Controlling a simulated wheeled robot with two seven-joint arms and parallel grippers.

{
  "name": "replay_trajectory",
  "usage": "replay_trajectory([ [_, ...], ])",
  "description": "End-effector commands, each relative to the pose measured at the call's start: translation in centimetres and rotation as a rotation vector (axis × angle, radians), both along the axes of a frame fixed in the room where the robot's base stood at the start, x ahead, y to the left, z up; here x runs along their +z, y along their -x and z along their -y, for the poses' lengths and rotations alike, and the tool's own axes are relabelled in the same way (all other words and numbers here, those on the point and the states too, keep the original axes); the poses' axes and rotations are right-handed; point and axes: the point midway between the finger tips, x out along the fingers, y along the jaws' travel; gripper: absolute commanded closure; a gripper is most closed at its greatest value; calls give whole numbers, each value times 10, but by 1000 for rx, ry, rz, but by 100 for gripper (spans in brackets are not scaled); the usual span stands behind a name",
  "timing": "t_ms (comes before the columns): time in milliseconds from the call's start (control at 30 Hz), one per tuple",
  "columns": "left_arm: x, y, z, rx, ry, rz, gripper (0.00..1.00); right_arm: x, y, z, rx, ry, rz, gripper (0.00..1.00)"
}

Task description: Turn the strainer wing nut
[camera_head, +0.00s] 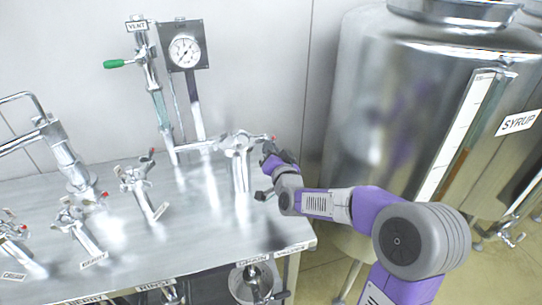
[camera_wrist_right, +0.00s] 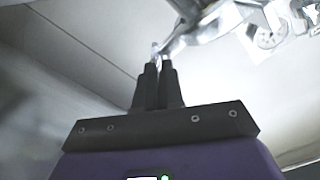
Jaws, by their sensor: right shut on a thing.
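The shiny metal strainer (camera_head: 238,165) stands upright near the right end of the steel bench, joined to a horizontal pipe on its left. My right gripper (camera_head: 266,172) is at its right side, reached in from the right. In the right wrist view my right gripper (camera_wrist_right: 158,66) has its two black fingers nearly together. They are shut on a thin metal tip, the end of the wing nut (camera_wrist_right: 157,47), beside the strainer's metal body (camera_wrist_right: 205,27). Most of the wing nut is hidden by the fingers, and it cannot be made out in the head view. My left gripper is not in view.
Several labelled taps fill the bench's left side. A large syrup tank (camera_head: 370,100) stands close to my right arm.

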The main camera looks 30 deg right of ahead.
Motion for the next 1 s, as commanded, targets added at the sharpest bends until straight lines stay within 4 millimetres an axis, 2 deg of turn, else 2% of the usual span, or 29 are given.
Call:
replay_trajectory([
  [200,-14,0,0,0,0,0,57,-1,0,0,0,201,-45,100],
  [600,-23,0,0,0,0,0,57,0,0,0,0,531,-128,100],
  [1000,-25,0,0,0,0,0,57,0,0,0,-1,703,-169,100],
])
